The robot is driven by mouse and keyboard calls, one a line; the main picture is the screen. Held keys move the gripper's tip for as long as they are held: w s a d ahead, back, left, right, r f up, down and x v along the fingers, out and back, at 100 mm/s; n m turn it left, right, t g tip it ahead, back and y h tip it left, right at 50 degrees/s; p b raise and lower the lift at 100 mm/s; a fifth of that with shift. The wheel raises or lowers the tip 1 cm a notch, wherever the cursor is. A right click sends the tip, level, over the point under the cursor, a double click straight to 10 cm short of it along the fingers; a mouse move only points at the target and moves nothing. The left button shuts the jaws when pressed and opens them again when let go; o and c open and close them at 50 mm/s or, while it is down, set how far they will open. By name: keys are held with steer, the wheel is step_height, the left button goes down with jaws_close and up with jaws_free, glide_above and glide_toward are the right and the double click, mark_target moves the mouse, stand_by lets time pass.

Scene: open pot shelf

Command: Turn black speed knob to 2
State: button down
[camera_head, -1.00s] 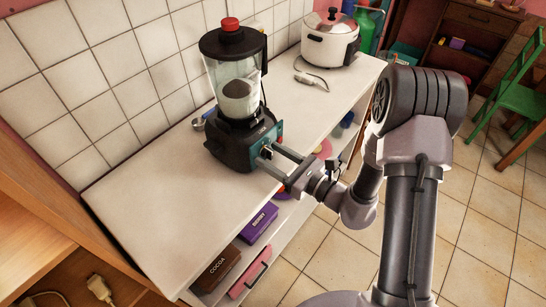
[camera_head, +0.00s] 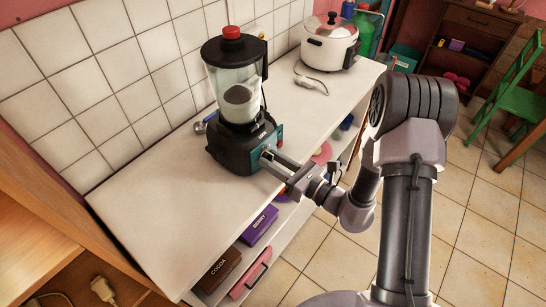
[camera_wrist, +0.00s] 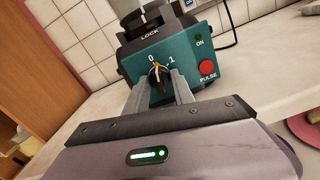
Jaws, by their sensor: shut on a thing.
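The blender (camera_head: 232,110) stands upright on the white counter, with a red-topped black lid and pale contents in its jar. Its teal control panel (camera_wrist: 208,52) faces my gripper. The black speed knob (camera_wrist: 158,74) sits low on the panel, with its light pointer upward between the marks 0 and 1. No 2 mark is visible. My gripper (camera_wrist: 161,79) is shut on the knob, one finger on each side; the fingers partly cover the panel below it. In the head view my gripper (camera_head: 267,157) reaches the panel from the right.
A red PULSE button (camera_wrist: 206,68) is right of the knob. A white cooker (camera_head: 329,45) stands farther back on the counter (camera_head: 150,195). Boxes, including a purple one (camera_head: 259,225), lie on the shelf below. The counter's near left part is clear.

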steer(key=m+p, duration=0.4)
steer(key=m, duration=0.1)
steer(key=shift+s+r+m, duration=0.1)
steer(key=shift+r+m, duration=0.1)
steer(key=shift+m, duration=0.1)
steer(key=m+p, duration=0.4)
steer(key=m, duration=0.1)
steer(key=m+p, duration=0.2)
steer(key=m, duration=0.3)
steer(key=shift+m+p, duration=0.35)
steer(key=shift+m, duration=0.05)
steer(key=m+p, duration=0.1)
steer(key=m, duration=0.4)
steer(key=shift+p, duration=0.3)
steer(key=c, duration=1.1)
jaws_free()
steer(key=shift+m, duration=0.3)
